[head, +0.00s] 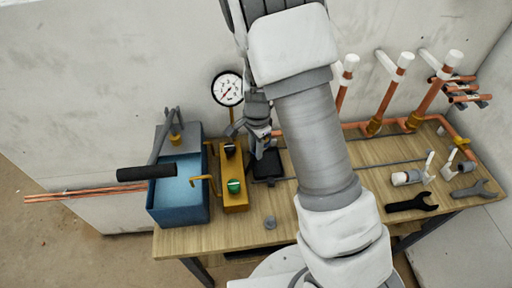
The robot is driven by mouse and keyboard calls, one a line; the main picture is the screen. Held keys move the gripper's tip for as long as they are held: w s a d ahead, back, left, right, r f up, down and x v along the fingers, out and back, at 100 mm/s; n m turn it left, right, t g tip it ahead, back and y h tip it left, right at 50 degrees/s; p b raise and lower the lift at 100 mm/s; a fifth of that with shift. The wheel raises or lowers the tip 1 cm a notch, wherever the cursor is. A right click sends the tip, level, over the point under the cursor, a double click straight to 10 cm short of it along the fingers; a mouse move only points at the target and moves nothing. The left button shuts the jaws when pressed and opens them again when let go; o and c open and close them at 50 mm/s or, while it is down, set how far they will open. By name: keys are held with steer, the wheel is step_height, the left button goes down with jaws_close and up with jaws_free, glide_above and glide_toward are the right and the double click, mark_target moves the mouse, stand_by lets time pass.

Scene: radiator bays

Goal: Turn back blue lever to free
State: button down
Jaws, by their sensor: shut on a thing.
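My gripper (260,145) is above the workbench, just right of the yellow block (234,198) and over a black flat piece (268,166). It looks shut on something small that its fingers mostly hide. No lever that is clearly blue can be made out in this view. The yellow block carries a black knob (230,150) at its far end and a green-topped knob (234,186) nearer the front. A bent brass handle (204,181) sticks out on its left side. My arm covers part of the bench right of the gripper.
A blue tank (180,205) with a black-gripped pump handle (146,173) stands left. A pressure gauge (227,88) is behind. Copper pipes with white caps (404,60) line the back right. A black wrench (409,206) lies right. The bench front (240,236) is mostly clear.

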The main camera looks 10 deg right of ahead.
steer(key=c, duration=0.7)
jaws_free()
steer(key=shift+o, duration=0.2)
step_height(320, 180, up, 18)
steer(key=p, duration=0.1)
steer(key=shift+s+d+f, duration=0.15)
steer(key=shift+s+f, duration=0.1)
steer(key=s+d+r+n+t, duration=0.2)
steer(key=s+r+n, duration=0.4)
steer(key=s, duration=0.4)
steer(key=s+d+r+n+t, duration=0.3)
steer(key=s+r+n, duration=0.3)
steer(key=s, duration=0.4)
steer(key=shift+d+r+n, duration=0.2)
steer(key=shift+d+n, duration=0.2)
steer(key=shift+d, duration=0.1)
